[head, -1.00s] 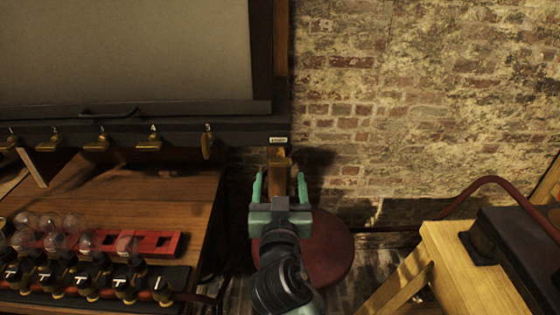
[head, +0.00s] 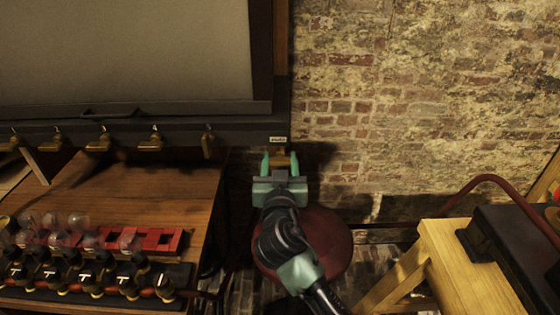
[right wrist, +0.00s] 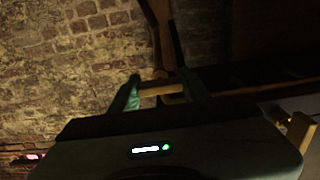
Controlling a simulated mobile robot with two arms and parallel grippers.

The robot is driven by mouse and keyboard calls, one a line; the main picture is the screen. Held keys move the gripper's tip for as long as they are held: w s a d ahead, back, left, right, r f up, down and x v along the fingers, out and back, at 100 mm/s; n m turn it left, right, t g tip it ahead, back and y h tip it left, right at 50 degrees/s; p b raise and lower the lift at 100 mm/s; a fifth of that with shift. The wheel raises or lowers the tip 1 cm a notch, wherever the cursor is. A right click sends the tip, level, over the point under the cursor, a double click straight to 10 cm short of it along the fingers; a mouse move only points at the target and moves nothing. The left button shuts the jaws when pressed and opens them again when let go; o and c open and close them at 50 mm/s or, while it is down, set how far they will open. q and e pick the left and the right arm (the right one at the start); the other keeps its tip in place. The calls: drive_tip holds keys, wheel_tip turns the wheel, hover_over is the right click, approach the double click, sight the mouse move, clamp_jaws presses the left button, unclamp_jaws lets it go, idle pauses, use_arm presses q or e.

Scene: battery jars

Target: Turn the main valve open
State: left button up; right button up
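The main valve is a brass lever (head: 281,159) below a small white label (head: 278,140) at the right end of the dark rail. My right gripper (head: 280,163) is at the lever, with one green finger on each side of it. The fingers look closed onto its sides. In the right wrist view, the brass lever (right wrist: 160,88) spans the space between the fingertips (right wrist: 163,91) and seems to touch both. The gripper's palm hides part of the lever in the head view. My left gripper is not in view.
Several small brass levers (head: 151,139) line the rail to the left. Below them is a wooden bench (head: 150,190) with a red rack (head: 158,240) and glass bulbs. A round red stool (head: 325,245) is under my arm. A yellow wooden stand (head: 440,250) is at right.

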drive_tip(key=c, duration=0.5)
drive_tip(key=n+p, duration=0.1)
drive_tip(key=n, duration=0.3)
drive_tip(key=shift+r, duration=0.1)
drive_tip(key=n+p, duration=0.1)
drive_tip(key=n, duration=0.2)
drive_tip(key=shift+n, duration=0.3)
drive_tip(key=n+p, duration=0.2)
drive_tip(key=n, duration=0.3)
drive_tip(key=shift+r+p, duration=0.1)
drive_tip(key=shift+p, duration=0.3)
drive_tip(key=n+p, duration=0.2)
drive_tip(key=n, duration=0.3)
drive_tip(key=shift+f+n, duration=0.2)
drive_tip(key=shift+n, duration=0.1)
